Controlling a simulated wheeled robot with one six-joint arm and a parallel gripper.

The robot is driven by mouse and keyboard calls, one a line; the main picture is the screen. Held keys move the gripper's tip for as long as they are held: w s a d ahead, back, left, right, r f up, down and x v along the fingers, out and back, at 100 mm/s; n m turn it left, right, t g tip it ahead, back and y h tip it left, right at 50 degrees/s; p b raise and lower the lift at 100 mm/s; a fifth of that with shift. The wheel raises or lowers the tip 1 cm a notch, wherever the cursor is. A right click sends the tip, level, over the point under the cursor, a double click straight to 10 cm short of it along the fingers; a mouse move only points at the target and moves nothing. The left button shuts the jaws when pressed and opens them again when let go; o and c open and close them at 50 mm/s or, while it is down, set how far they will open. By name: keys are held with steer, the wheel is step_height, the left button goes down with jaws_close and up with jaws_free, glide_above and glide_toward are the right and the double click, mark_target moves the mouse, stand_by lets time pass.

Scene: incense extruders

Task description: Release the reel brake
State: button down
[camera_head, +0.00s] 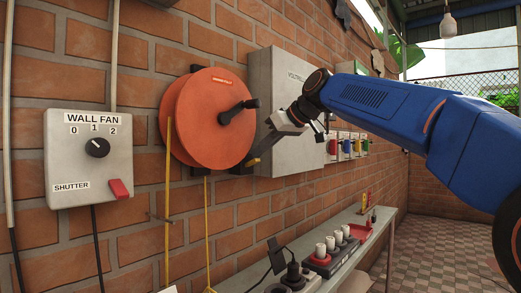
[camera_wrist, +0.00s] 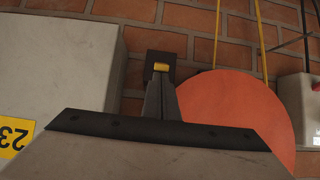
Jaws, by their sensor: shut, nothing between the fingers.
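The orange reel (camera_head: 205,118) is mounted on the brick wall, with a black crank (camera_head: 240,110) on its face. A small yellow-ended piece (camera_head: 253,162), probably the brake lever, shows by a black block at the reel's lower right. My gripper (camera_head: 263,151) is shut and empty, pointing down-left at this piece. In the wrist view the yellow piece (camera_wrist: 161,67) lies just beyond the dark fingertips (camera_wrist: 160,84); I cannot tell whether they touch. The reel (camera_wrist: 240,110) shows at the right there, partly hidden by the gripper body.
A grey cabinet (camera_head: 283,80) stands out from the wall right of the reel, close behind my gripper. A wall fan control box (camera_head: 75,175) hangs at the left. Yellow lines (camera_head: 207,230) hang below the reel. A shelf (camera_head: 333,262) with small items runs below.

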mark_target(252, 165)
steer(key=shift+s+d+f, duration=0.1)
steer(key=shift+d+f, duration=0.05)
steer(key=shift+s+d+f+t+y, duration=0.25)
steer(key=shift+f+t+y, duration=0.3)
steer(key=shift+t+y, duration=0.15)
steer(key=shift+s+d+f+t+y, duration=0.1)
steer(key=shift+d+f+t+y, duration=0.1)
steer(key=shift+f+t+y, duration=0.5)
steer(key=shift+s+d+f, duration=0.1)
steer(key=shift+d+f, duration=0.05)
steer(key=shift+f, duration=0.15)
steer(key=shift+s, duration=0.1)
